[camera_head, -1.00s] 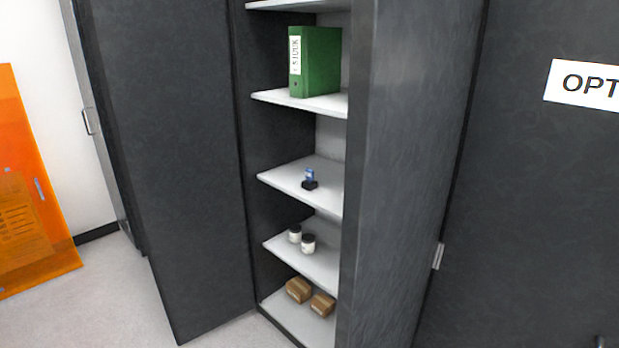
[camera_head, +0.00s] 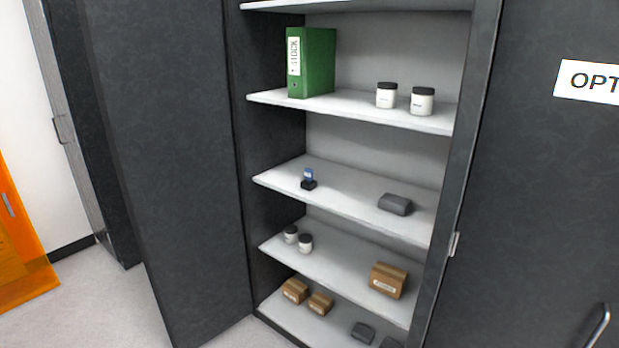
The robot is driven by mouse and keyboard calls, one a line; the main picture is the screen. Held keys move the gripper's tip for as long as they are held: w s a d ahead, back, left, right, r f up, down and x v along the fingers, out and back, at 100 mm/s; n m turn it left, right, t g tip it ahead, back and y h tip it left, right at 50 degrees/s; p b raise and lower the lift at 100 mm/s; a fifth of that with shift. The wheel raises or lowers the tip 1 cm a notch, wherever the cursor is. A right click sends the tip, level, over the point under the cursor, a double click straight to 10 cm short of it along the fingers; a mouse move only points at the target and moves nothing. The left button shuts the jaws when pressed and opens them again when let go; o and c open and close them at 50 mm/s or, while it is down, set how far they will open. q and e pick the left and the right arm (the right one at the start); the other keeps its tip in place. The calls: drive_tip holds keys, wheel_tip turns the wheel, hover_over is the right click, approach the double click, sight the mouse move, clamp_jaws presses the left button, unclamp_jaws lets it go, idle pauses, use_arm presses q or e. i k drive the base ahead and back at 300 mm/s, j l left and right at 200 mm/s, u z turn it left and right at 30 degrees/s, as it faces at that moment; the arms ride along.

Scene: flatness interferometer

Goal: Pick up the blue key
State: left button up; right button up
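The blue key (camera_head: 308,174) is a small blue piece standing upright in a small black base (camera_head: 308,184). It is on the left part of the middle shelf (camera_head: 350,203) inside the open dark cabinet. Its fine shape is too small to make out. Neither of my grippers shows in the head view.
A dark grey case (camera_head: 395,204) lies on the same shelf to the right. Above are a green binder (camera_head: 318,62) and white jars (camera_head: 386,95). Below are more jars (camera_head: 305,243) and boxes (camera_head: 388,280). Open dark doors flank the cabinet, left (camera_head: 170,150) and right (camera_head: 540,190).

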sight(308, 173)
drive_tip(key=j+z, duration=0.4)
drive_tip(key=j, duration=0.5)
drive_tip(key=i+j+z, duration=0.35)
drive_tip(key=j, duration=0.2)
drive_tip(key=i+j+z, duration=0.55)
drive_tip(key=j, duration=0.2)
drive_tip(key=j+z, duration=0.15)
drive_tip(key=j, duration=0.15)
drive_tip(key=i, duration=0.05)
